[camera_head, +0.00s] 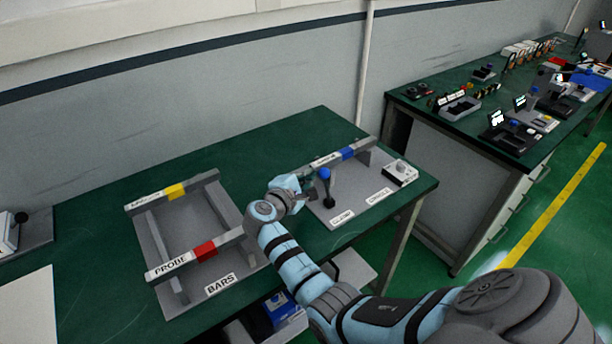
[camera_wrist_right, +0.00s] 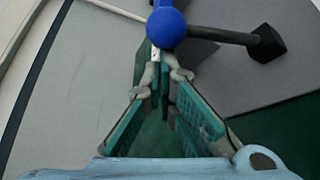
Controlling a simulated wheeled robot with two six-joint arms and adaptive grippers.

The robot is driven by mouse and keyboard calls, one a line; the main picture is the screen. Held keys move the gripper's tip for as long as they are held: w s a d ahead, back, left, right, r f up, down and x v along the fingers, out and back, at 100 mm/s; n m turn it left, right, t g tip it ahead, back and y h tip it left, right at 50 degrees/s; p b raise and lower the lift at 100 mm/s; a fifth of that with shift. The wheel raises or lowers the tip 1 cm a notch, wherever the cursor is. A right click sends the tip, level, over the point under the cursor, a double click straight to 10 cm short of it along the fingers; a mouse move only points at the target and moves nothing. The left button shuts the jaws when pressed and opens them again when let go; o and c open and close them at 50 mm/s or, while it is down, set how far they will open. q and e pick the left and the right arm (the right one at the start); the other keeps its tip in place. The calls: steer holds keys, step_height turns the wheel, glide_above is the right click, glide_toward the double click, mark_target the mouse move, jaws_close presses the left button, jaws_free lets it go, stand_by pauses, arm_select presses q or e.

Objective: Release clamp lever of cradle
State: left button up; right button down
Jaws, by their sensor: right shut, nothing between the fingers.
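The cradle (camera_head: 318,207) is a grey plate on the green table, with a bar (camera_head: 330,158) with a blue band lying along its back. The clamp lever stands upright there: a dark stem (camera_head: 329,195) topped by a blue ball knob (camera_head: 325,174). In the right wrist view the knob (camera_wrist_right: 167,28) is just beyond my fingertips, its dark rod (camera_wrist_right: 225,36) running right to a black block (camera_wrist_right: 268,44). My right gripper (camera_head: 309,184) is shut and empty, just left of the knob; it also shows in the wrist view (camera_wrist_right: 165,70). I cannot tell whether it touches the knob.
Left of my arm stands the bar rack (camera_head: 157,240), with yellow- and red-banded bars. A small white box with a knob (camera_head: 400,172) stands at the cradle's right. A second bench (camera_head: 440,110) with devices stands at right. Table behind the rack is clear.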

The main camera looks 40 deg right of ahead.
steer(key=shift+s+a+r+m+t, duration=0.1)
steer(key=shift+s+r+m+t, duration=0.1)
steer(key=shift+s+m+t, duration=0.15)
steer(key=shift+h+b, duration=0.3)
steer(key=shift+s+r+m+t+b, duration=0.2)
steer(key=shift+s+m+t+b, duration=0.05)
steer(key=shift+s+m+b, duration=0.4)
steer(key=s+m+h+b, duration=0.1)
steer(key=b, duration=0.1)
steer(key=s+m+b, duration=0.1)
steer(key=b, duration=0.2)
steer(key=s+m+t+h+b, duration=0.1)
steer(key=m+b, duration=0.1)
steer(key=b, duration=0.1)
steer(key=shift+s+r+h, duration=0.3)
steer(key=shift+s+r, duration=0.05)
steer(key=shift+s+r+m+b, duration=0.25)
steer(key=shift+m+b, duration=0.15)
steer(key=shift+b, duration=0.15)
step_height(320, 180, up, 10)
glide_above(326, 174)
steer(key=v, duration=0.4)
steer(key=shift+s+r, duration=0.15)
